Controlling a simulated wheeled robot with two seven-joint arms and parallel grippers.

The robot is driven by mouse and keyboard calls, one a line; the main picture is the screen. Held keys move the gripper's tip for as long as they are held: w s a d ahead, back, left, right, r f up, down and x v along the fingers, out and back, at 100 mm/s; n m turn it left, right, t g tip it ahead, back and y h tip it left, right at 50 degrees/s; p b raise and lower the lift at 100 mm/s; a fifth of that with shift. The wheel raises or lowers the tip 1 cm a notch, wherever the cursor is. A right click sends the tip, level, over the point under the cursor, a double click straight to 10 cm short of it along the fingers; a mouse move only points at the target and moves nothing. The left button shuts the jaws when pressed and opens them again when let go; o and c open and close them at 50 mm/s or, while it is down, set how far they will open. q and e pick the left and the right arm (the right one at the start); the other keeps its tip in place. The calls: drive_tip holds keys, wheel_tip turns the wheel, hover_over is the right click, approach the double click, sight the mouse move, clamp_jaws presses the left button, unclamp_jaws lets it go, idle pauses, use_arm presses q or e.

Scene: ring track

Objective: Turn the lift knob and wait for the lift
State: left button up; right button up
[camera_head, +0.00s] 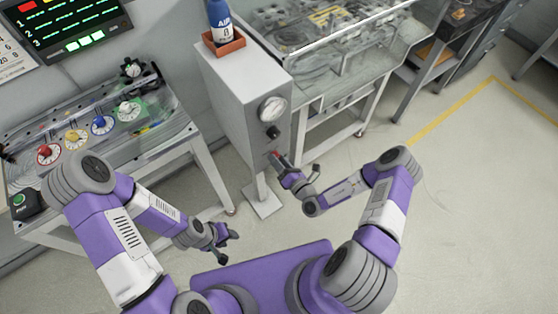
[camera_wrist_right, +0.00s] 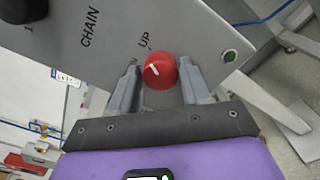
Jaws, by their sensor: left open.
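The red lift knob (camera_wrist_right: 160,70) is on the grey front panel of a pedestal box (camera_head: 238,95), under the printed word UP. Its white mark points up and left in the right wrist view, a little to the left of the word. My right gripper (camera_head: 283,165) is at the lower front of the box. Its two fingers stand on either side of the knob, with a narrow gap on each side, so it looks open. My left gripper (camera_head: 222,240) is open and empty over the floor, away from the box.
A gauge (camera_head: 271,108) and a black knob (camera_head: 272,132) sit above. A blue bottle (camera_head: 220,20) stands on the box. A table with coloured dials (camera_head: 102,124) is left. Floor at right is clear.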

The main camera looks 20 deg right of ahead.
drive_tip(key=o, duration=0.3)
drive_tip(key=shift+o, duration=0.2)
drive_tip(key=v, duration=0.7)
drive_tip(key=shift+s+p, duration=0.25)
drive_tip(key=shift+p, duration=0.15)
